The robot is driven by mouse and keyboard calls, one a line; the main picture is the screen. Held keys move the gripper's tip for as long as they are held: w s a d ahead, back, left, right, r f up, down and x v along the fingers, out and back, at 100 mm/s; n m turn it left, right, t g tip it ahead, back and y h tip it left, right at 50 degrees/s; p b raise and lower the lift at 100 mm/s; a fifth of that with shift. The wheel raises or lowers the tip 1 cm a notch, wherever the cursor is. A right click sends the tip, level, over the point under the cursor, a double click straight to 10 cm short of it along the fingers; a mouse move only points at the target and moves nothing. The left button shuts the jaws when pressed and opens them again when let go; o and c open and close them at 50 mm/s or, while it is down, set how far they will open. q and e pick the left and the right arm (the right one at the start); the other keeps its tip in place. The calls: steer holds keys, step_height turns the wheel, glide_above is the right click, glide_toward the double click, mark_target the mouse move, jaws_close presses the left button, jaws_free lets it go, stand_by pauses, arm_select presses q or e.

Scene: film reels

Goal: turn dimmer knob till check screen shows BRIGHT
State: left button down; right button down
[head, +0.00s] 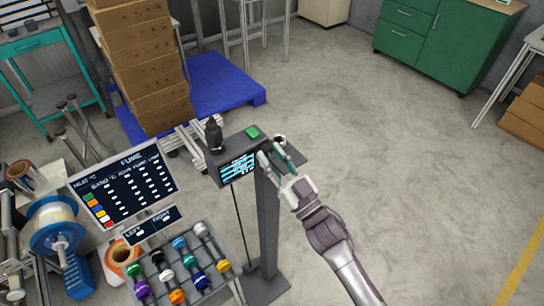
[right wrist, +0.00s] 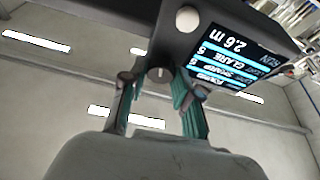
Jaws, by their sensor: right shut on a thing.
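The dimmer knob (right wrist: 160,74) is a small dark round knob on the console's side, between my fingertips in the right wrist view. My right gripper (right wrist: 156,84) is shut on it; the gripper also shows in the head view (head: 277,155), at the console's right side, where fingers and console hide the knob. The check screen (head: 238,167) is a dark panel with cyan bars on the console front. In the right wrist view the screen (right wrist: 235,62) appears upside down, with "2.6 m", "GLARE" and "SHARP" legible; I cannot read BRIGHT. My left gripper is not in view.
The console (head: 225,150) stands on a grey post (head: 267,220). A white round button (right wrist: 188,19) is near the knob.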

steer(key=n+g+y, duration=0.1)
steer(key=n, duration=0.2)
steer(key=n+g+y, duration=0.1)
steer(key=n, duration=0.2)
steer(key=shift+d, duration=0.1)
steer(key=shift+w+n+g+y, duration=0.1)
steer(key=shift+n+g+y, duration=0.2)
steer(key=shift+n+g, duration=0.75)
steer(key=shift+n+g+y, duration=0.3)
steer(key=shift+n+g, duration=0.15)
steer(key=shift+n, duration=1.2)
steer(key=c, duration=0.8)
jaws_free()
steer(key=shift+c, duration=0.2)
steer(key=shift+d, duration=0.15)
steer(key=v, duration=1.2)
